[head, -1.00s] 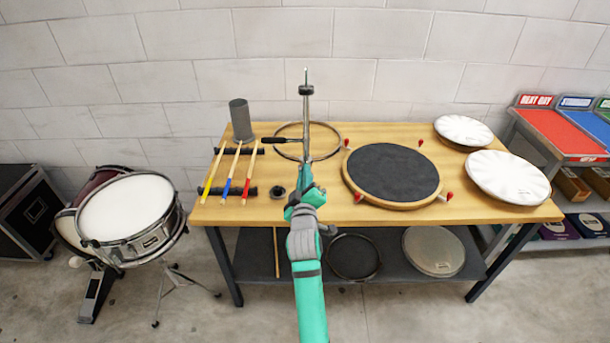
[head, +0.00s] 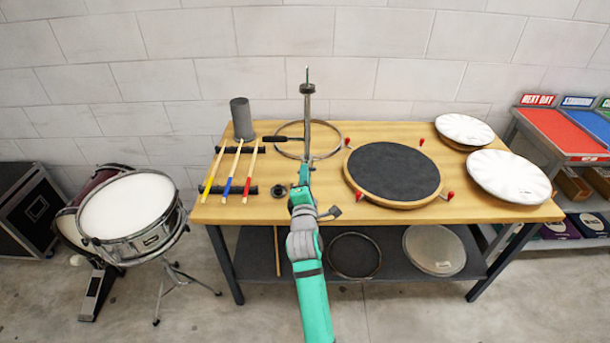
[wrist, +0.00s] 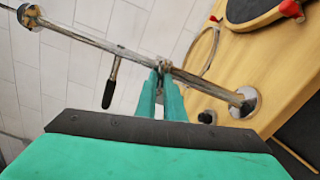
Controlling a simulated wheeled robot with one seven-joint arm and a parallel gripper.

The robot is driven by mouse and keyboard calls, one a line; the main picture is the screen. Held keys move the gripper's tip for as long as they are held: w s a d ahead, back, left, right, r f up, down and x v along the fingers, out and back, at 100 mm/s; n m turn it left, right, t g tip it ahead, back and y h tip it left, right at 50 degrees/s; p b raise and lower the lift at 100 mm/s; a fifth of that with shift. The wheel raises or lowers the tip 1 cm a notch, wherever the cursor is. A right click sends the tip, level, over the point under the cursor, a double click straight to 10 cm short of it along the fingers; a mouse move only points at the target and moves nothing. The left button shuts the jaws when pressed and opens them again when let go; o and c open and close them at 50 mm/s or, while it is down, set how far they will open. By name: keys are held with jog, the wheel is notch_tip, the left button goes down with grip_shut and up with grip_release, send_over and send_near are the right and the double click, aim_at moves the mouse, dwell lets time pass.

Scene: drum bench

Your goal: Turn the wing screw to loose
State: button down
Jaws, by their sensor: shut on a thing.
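A thin metal stand rod (head: 307,112) rises upright at the middle of the bench, with a dark collar near its top. In the wrist view the rod (wrist: 100,42) crosses diagonally, its round foot (wrist: 246,103) on the bench. My gripper (head: 304,172) is in front of the rod. In the wrist view my gripper (wrist: 161,82) is shut at a small metal fitting on the rod (wrist: 164,65), which seems to be the wing screw. The fingers hide most of it, so its angle cannot be told. A black-ended handle (head: 283,139) sticks out left from the rod; it also shows in the wrist view (wrist: 110,92).
On the wooden bench (head: 400,218), drumsticks (head: 230,170) and a grey cylinder (head: 241,120) are at left. A metal hoop (head: 333,133) lies behind the rod. A dark round pad (head: 393,173) with red knobs and white drumheads (head: 508,177) are at right.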

jog(key=shift+d+f+n, duration=0.1)
jog(key=shift+f+n, duration=0.05)
jog(key=shift+n, duration=2.35)
jog(key=shift+d+f+n, duration=0.1)
jog(key=shift+n, duration=2.4)
jog(key=c, duration=1.9)
grip_release()
jog(key=shift+o, duration=0.2)
jog(key=shift+s, duration=0.1)
jog(key=s, duration=1)
jog(key=shift+s, duration=0.35)
